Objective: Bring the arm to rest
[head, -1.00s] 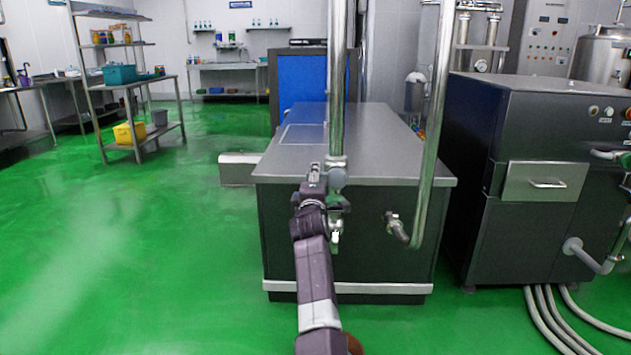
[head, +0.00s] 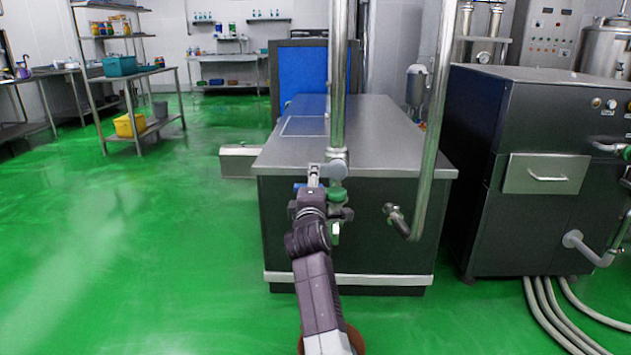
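One of my arms rises from the bottom edge, a little right of the middle, and I take it for my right arm. Its gripper (head: 313,177) is small and seen from behind, in front of the near edge of the steel-topped cabinet (head: 385,150). It is beside the lower end of a vertical steel pipe (head: 337,90) and a green-bodied valve (head: 338,194). A small blue part (head: 299,186) shows just left of the gripper. I cannot tell whether the gripper touches the valve or whether its fingers are open. My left gripper is not in view.
A second, bent pipe (head: 433,130) stands right of the gripper. A dark machine (head: 540,220) with a drawer stands further right, with hoses (head: 548,310) on the floor. A shelf rack (head: 150,128) stands at back left. The green floor (head: 130,240) at left is clear.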

